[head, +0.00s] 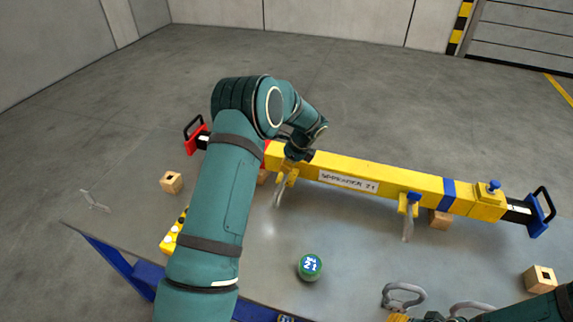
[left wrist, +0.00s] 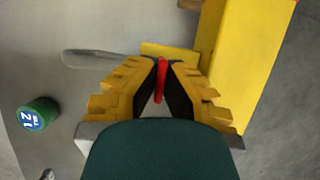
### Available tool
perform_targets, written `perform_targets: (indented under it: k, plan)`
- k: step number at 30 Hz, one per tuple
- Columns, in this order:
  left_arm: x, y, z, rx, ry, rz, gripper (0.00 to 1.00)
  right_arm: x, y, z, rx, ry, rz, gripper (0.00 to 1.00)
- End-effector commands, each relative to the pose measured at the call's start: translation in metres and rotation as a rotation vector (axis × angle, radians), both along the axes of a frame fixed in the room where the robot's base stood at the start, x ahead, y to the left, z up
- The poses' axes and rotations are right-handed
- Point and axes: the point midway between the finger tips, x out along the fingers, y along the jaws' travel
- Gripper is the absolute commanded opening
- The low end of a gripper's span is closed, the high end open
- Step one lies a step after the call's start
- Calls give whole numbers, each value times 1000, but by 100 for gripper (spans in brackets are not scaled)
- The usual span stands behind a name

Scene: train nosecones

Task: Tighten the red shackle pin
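The red shackle pin (left wrist: 161,82) shows as a thin red bar in the left wrist view. My left gripper (left wrist: 163,66) has its yellow fingers closed in on it, with the dark pads against its sides near the tips. A yellow lug (left wrist: 175,50) of the beam is just beyond. A grey metal shackle (head: 279,192) hangs at this lug beside the beam; it also shows in the left wrist view (left wrist: 92,57). In the head view my left wrist hides the pin and fingertips. My right arm (head: 540,308) is at the lower right; its gripper is mostly cut off.
The yellow spreader beam (head: 350,175) lies across the grey table on wooden blocks. A second shackle (head: 408,228) with a blue pin (head: 413,197) hangs farther right. A green can (head: 310,266) stands in front. Loose shackles (head: 404,294) lie at the front right.

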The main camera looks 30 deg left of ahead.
Motion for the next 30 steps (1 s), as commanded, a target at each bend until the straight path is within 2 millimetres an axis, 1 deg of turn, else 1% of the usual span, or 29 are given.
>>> perform_targets:
  k: [16, 17, 18, 19, 20, 30]
  plan:
    - [0, 1, 1, 1, -1, -28, 0, 0, 0, 0, 0, 0, 0, 47]
    - [0, 1, 1, 1, -2, -27, 10, 0, 0, 0, 0, 0, 0, 47]
    - [0, 1, 1, 1, -2, -27, 24, 0, 0, 0, 0, 0, 0, 47]
    - [0, 1, 1, 1, -2, -27, 34, 0, 0, 0, 0, 0, 0, 47]
    - [0, 1, 1, 1, -1, -26, 37, 0, 0, 0, 0, 0, 0, 47]
    - [1, 0, 3, 0, -2, -27, 37, 0, 0, 0, 0, 0, 0, 47]
